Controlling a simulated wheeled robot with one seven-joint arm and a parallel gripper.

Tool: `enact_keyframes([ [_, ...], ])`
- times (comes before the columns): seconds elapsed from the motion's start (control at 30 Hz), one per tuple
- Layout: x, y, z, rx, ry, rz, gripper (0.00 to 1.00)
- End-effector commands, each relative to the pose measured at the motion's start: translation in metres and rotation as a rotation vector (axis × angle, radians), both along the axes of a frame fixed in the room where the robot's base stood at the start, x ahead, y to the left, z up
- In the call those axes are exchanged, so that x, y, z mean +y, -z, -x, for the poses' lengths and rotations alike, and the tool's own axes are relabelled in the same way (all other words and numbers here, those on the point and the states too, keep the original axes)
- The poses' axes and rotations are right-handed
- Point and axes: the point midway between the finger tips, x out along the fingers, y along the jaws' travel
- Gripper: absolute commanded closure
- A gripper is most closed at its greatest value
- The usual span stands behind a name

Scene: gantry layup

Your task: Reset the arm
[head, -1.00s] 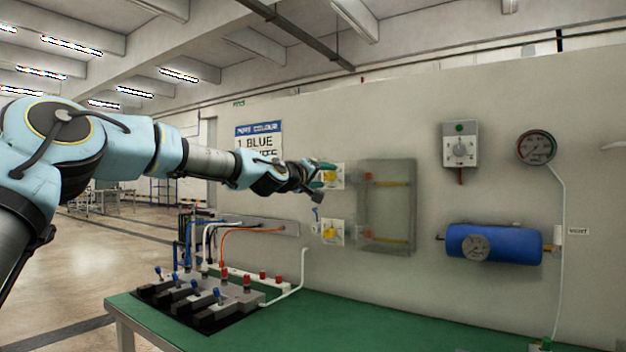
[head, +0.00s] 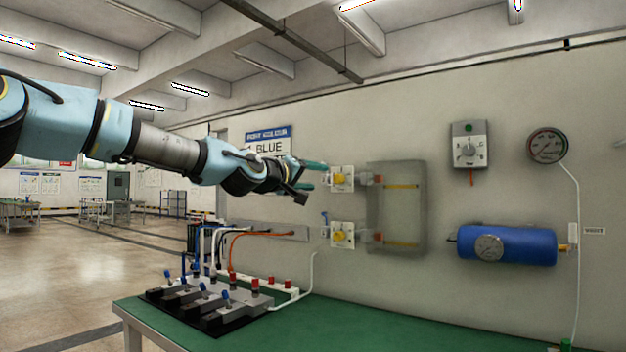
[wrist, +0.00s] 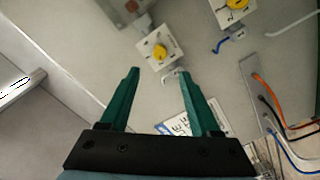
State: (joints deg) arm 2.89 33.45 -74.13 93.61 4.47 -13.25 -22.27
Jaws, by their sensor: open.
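My gripper (head: 320,170) is open and empty, its green fingers pointing toward the wall. In the head view its tips are beside the left edge of the upper white wall plate with a yellow knob (head: 340,179). In the wrist view my gripper (wrist: 162,72) shows its two fingers spread wide with nothing between them. That view also shows one yellow-knob plate (wrist: 159,50) just beyond the tips and a second yellow knob (wrist: 237,4) at the top edge. My arm stretches in from the left, roughly level and slightly bent.
A lower yellow-knob plate (head: 342,235), a translucent panel (head: 399,215), a blue cylinder (head: 520,246) and a round gauge (head: 547,146) are on the wall. A manifold block with levers and hoses (head: 212,305) stands on the green bench (head: 350,323). The bench right of it is mostly clear.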

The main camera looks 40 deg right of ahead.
Motion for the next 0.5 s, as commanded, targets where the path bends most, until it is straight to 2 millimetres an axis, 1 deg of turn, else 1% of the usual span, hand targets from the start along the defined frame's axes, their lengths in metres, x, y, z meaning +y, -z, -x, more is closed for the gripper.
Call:
enact_keyframes([
  [0.37,0.0,0.002,0.0,-0.001,-0.001,-0.006,0.37],
  [0.43,0.002,0.012,-0.002,-0.01,-0.005,-0.039,0.37],
  [0.47,0.004,0.021,-0.003,-0.016,-0.008,-0.065,0.37],
  [0.5,0.009,0.034,-0.006,-0.026,-0.014,-0.109,0.37],
])
